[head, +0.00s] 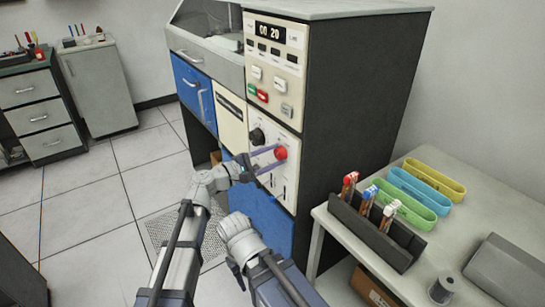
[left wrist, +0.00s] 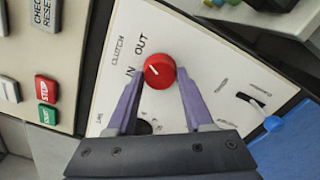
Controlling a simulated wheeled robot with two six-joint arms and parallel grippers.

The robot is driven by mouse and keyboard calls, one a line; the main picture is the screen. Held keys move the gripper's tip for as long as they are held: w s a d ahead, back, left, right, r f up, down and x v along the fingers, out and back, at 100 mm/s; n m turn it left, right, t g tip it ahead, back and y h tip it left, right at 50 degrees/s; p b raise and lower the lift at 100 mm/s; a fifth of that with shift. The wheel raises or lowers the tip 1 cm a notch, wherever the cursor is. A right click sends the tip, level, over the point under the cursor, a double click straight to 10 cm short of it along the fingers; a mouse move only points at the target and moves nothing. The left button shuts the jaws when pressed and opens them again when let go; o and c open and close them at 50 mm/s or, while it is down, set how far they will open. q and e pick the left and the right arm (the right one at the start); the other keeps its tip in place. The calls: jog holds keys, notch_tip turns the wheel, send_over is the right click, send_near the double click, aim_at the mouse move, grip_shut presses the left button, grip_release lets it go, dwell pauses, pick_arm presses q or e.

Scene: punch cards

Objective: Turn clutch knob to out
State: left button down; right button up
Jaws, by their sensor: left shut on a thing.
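The red clutch knob (head: 281,153) is on the pale front panel of the machine. In the left wrist view the knob (left wrist: 159,71) has a white pointer mark on its left part, on the side of the printed IN and OUT labels. I cannot tell exactly which label it lines up with. My left gripper (left wrist: 161,75) is shut on the knob, one purple finger on each side. It also shows in the head view (head: 276,156), reaching to the panel. My right gripper (head: 237,273) hangs low in front of the machine, away from the panel; its fingers are unclear.
A black knob (head: 257,137) sits left of the red one. Push buttons (head: 263,96) and a display (head: 270,33) are above. A blue-tipped lever (left wrist: 273,123) is near the wrist.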

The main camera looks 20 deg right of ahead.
dwell(0.5)
pick_arm(q)
jog(key=shift+c, duration=1.5)
grip_release()
jog(key=v, duration=0.8)
